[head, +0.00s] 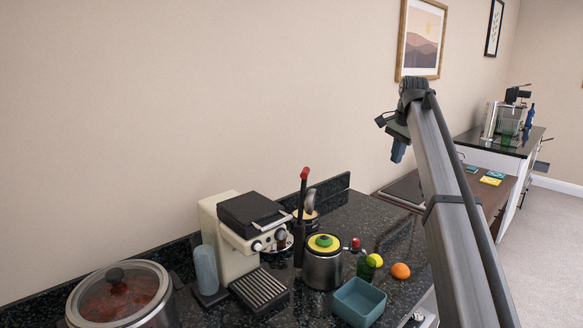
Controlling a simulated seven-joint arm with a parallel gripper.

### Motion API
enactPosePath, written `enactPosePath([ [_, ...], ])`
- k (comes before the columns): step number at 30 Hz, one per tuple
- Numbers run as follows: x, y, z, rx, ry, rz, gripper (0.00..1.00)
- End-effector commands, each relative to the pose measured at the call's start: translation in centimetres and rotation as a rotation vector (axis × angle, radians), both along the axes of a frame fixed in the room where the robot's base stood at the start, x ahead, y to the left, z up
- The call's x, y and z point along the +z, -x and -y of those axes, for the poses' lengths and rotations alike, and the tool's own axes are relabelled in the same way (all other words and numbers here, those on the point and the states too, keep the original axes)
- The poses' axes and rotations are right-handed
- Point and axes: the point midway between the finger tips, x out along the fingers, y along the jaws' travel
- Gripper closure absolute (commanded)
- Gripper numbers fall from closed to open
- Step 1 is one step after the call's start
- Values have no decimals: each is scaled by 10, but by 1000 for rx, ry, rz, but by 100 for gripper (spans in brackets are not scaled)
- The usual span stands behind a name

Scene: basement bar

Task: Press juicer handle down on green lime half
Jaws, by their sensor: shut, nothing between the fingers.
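My gripper (397,154) is raised high against the wall at upper right, pointing down. Its blue fingers look shut and empty, well apart from everything on the counter. A black upright lever with a red tip (304,173) stands raised behind a steel pot; I take it for the juicer handle. The juicer's lower part is mostly hidden. A small green item (366,268) with a yellow fruit at its top sits right of the pot. I cannot tell whether the green is a lime half, and no lime half is clear under the handle.
The dark counter holds a cream espresso machine (234,228), a steel pot with a yellow-green top (322,268), a lidded cooker (122,308), a teal bin (359,300) and an orange (400,271). My arm hides part of the right side.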

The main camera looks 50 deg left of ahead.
Motion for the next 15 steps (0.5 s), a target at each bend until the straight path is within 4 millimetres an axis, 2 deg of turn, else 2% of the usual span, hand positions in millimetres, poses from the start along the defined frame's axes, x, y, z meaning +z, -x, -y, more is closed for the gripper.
enactPosePath([
  [1, 38, 12, -32, 49, -5, 25, 100],
  [4, 67, 47, -67, 128, 25, 71, 100],
  [8, 76, 96, -101, 219, 99, 130, 100],
  [15, 70, 187, -144, 367, 266, 246, 100],
])
